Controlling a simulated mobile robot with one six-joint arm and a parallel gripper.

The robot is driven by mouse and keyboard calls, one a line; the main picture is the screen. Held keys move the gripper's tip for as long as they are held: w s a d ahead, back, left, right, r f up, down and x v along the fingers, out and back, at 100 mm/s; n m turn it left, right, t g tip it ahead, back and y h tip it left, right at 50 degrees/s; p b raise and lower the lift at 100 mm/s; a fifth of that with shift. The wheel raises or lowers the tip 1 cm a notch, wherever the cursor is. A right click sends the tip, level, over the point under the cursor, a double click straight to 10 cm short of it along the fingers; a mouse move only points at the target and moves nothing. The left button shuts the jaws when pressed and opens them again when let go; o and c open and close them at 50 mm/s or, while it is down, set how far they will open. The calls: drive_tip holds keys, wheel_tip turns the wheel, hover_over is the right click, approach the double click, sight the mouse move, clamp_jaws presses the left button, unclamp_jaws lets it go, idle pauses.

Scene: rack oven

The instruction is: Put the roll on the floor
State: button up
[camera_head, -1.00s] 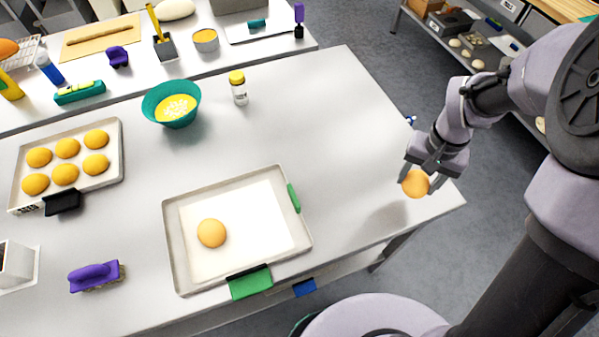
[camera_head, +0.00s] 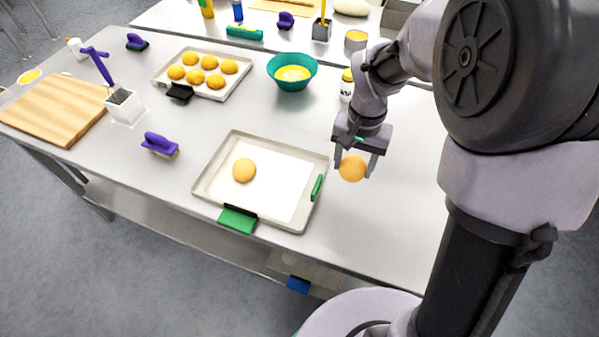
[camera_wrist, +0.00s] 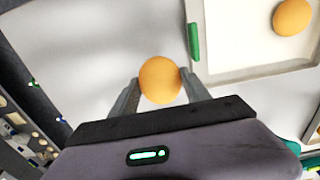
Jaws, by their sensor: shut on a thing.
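My gripper (camera_head: 354,164) is shut on a round orange-brown roll (camera_head: 352,169), held above the steel table just right of the lined tray. In the wrist view the roll (camera_wrist: 160,80) sits between the two grey fingers. A second roll (camera_head: 244,170) lies on the white lining of the tray with green grips (camera_head: 205,192), and this roll also shows at the top right of the wrist view (camera_wrist: 292,16). The grey floor (camera_head: 150,275) shows in front of the table, at the lower left.
A tray of several rolls (camera_head: 160,80), a teal bowl (camera_head: 292,85) and a yellow-capped jar (camera_head: 346,90) stand farther back. A purple brush (camera_head: 160,144) and a cutting board (camera_head: 55,112) are on the left. The table's front edge and a lower shelf border the floor.

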sight(346, 195)
wheel_tip(346, 195, down, 10)
drive_tip(key=b, duration=0.5)
drive_tip(key=shift+f, duration=0.2)
drive_tip(key=shift+r, duration=0.2)
drive_tip(key=shift+f, duration=0.1)
drive_tip(key=o, duration=0.9)
drive_tip(key=shift+f, duration=0.15)
drive_tip(key=o, duration=0.5)
